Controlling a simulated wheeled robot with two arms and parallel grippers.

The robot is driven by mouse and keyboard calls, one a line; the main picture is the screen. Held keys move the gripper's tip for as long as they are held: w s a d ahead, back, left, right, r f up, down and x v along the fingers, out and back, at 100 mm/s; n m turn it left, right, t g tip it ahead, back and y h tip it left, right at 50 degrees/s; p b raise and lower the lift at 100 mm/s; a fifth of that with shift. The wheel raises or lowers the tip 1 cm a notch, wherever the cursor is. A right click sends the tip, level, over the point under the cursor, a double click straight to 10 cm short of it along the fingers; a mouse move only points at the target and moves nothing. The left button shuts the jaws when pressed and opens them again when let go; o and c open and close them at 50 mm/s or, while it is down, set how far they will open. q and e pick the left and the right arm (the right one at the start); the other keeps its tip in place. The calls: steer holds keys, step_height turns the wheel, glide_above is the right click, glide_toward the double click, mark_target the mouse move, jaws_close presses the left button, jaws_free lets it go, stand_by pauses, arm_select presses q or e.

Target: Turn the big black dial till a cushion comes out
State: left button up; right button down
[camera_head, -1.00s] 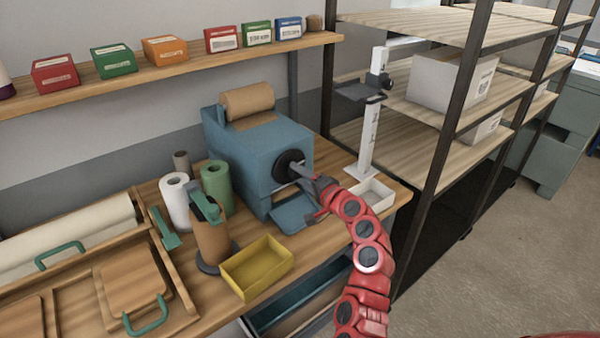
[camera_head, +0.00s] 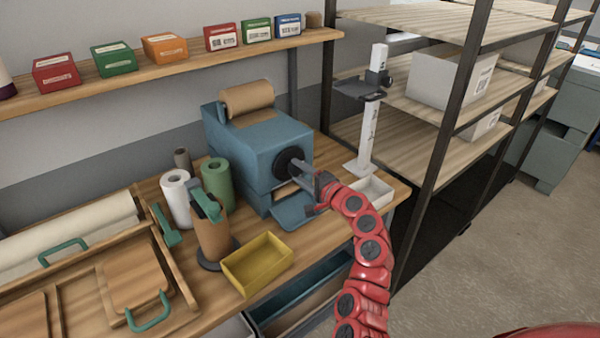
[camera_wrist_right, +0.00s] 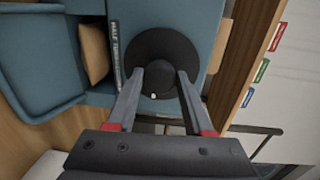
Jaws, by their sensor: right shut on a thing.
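The blue cushion machine (camera_head: 262,148) stands on the bench with a roll of brown paper (camera_head: 247,98) on top. Its big black dial (camera_head: 289,161) is on the front face. My right gripper (camera_head: 299,170) is shut on the dial's hub; in the right wrist view its two fingers (camera_wrist_right: 161,82) sit on either side of the dial (camera_wrist_right: 172,52), which has a white dot near its rim. A tan paper cushion (camera_wrist_right: 93,52) shows in the machine's outlet, above the blue chute (camera_head: 295,211), partly hidden by the machine. My left gripper is not in view.
A yellow tray (camera_head: 257,264), a brown roll on a stand (camera_head: 211,240), and green (camera_head: 217,185) and white (camera_head: 175,198) rolls stand left of the chute. A white box (camera_head: 371,191) and upright post (camera_head: 370,125) are to the right. Shelving (camera_head: 440,150) stands beyond.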

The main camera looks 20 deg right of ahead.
steer(key=shift+c, duration=1.4)
jaws_free()
steer(key=shift+s+d, duration=0.1)
steer(key=b+v, duration=0.4)
steer(key=v, duration=1.3)
steer(key=shift+f, duration=0.15)
steer(key=shift+s, duration=0.1)
